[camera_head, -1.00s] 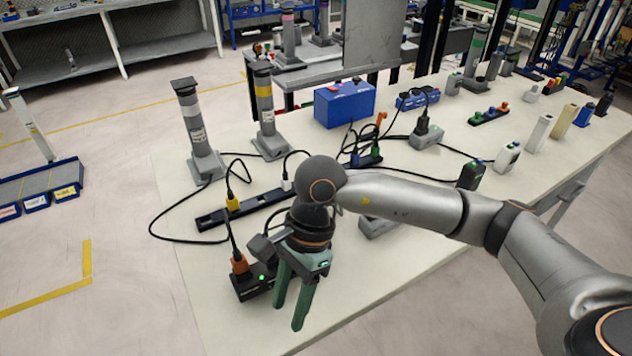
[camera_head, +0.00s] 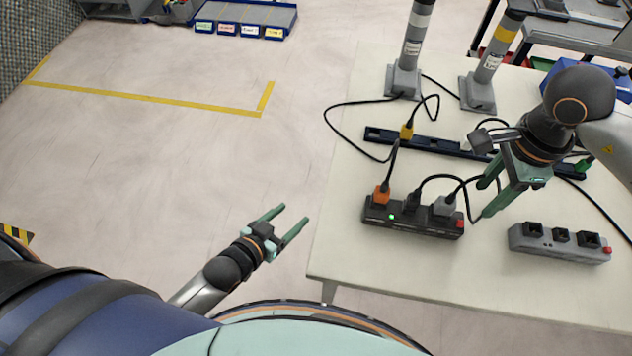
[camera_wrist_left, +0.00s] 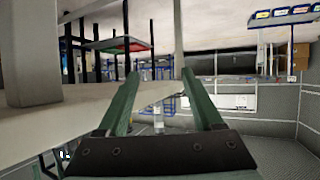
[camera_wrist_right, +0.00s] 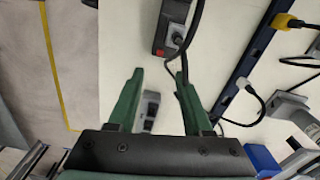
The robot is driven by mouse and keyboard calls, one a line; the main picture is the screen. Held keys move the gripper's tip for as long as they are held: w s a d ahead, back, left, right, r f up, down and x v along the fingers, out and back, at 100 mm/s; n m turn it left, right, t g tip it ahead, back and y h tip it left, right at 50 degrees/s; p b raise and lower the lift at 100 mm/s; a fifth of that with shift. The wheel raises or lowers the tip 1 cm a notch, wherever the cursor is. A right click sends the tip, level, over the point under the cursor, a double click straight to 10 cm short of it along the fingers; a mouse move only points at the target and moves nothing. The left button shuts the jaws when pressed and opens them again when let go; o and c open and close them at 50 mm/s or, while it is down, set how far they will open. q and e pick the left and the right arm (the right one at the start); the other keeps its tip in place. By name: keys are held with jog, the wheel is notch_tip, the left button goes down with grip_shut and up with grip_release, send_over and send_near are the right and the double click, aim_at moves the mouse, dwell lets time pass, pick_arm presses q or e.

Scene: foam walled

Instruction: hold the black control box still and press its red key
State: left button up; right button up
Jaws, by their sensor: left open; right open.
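The black control box (camera_head: 400,220) lies on the pale table near its front left edge. It has a lit green lamp, several plugs, and a red key (camera_head: 460,219) at its right end. My right gripper (camera_head: 486,199) is open and empty, just right of that end. In the right wrist view the box's end (camera_wrist_right: 172,28) and red key (camera_wrist_right: 158,52) show beyond the open fingers, apart from them. My left gripper (camera_head: 292,215) is open and empty, left of the table and clear of it. Its fingers (camera_wrist_left: 160,72) also show in the left wrist view, holding nothing.
A grey socket box (camera_head: 560,243) with a red button lies right of the black box. A long black strip (camera_head: 440,145) with cables lies behind. Grey posts (camera_head: 408,60) stand at the back. Cables loop near my right gripper. Floor left of the table is clear.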

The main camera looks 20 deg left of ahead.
pick_arm(q)
jog(key=w+r+m+t+h, duration=0.2)
jog(key=w+r+m+h, duration=0.2)
jog(key=w+r+h, duration=0.45)
jog(key=m+g+h, duration=0.6)
jog(key=m+g, duration=0.4)
jog(key=g, duration=0.3)
send_near(371, 198)
jog(key=shift+t, duration=0.3)
jog(key=d, duration=0.7)
jog(key=d+r, duration=0.1)
jog(key=d, duration=0.2)
jog(key=shift+d+r, duration=0.1)
jog(key=shift+d, duration=0.2)
grip_shut()
pick_arm(e)
grip_shut()
